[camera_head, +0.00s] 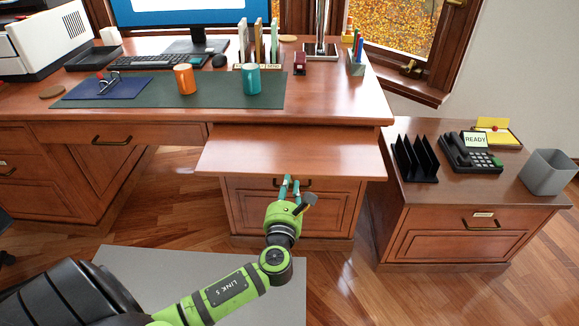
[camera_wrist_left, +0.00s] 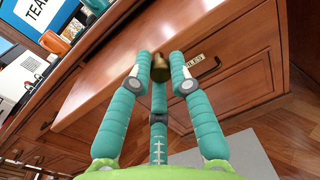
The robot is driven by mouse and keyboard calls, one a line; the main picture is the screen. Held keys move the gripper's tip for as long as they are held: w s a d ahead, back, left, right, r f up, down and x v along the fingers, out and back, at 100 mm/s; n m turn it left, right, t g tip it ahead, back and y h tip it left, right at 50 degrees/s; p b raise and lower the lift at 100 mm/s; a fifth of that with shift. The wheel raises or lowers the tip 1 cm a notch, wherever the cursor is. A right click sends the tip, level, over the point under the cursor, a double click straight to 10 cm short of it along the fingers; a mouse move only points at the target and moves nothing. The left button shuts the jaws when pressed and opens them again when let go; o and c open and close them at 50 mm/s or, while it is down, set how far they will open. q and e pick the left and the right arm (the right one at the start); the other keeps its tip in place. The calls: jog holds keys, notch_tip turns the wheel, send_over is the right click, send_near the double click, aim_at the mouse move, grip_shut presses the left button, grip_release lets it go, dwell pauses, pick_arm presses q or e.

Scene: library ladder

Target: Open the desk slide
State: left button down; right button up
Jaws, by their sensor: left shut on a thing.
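The desk slide (camera_head: 290,152) is a flat reddish-brown wooden board. It sticks out from under the desk top, past the desk's front edge, over the drawers below. In the left wrist view the slide (camera_wrist_left: 112,72) runs diagonally, with a small brass knob (camera_wrist_left: 160,66) at its front. My left gripper (camera_head: 290,184) is at the middle of the slide's front edge. In the left wrist view its teal fingers are shut around the knob, which is partly hidden between them. My right gripper is in neither view.
The desk top (camera_head: 330,105) holds an orange mug (camera_head: 185,80), a teal mug (camera_head: 250,80), a keyboard and a monitor. A drawer (camera_head: 290,205) with a dark handle is below the slide. A side cabinet (camera_head: 462,235) stands at right. Open floor shows between them.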

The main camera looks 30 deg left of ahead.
pick_arm(q)
jog(key=shift+d+p+v, duration=0.25)
jog(key=shift+p+v, duration=0.45)
jog(key=shift+v, duration=2.1)
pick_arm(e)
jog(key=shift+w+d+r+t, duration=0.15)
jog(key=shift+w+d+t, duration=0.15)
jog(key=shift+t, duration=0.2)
pick_arm(q)
jog(key=shift+w, duration=0.15)
jog(key=c, duration=1.4)
grip_release()
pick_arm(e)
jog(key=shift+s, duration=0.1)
pick_arm(q)
jog(key=v, duration=1.2)
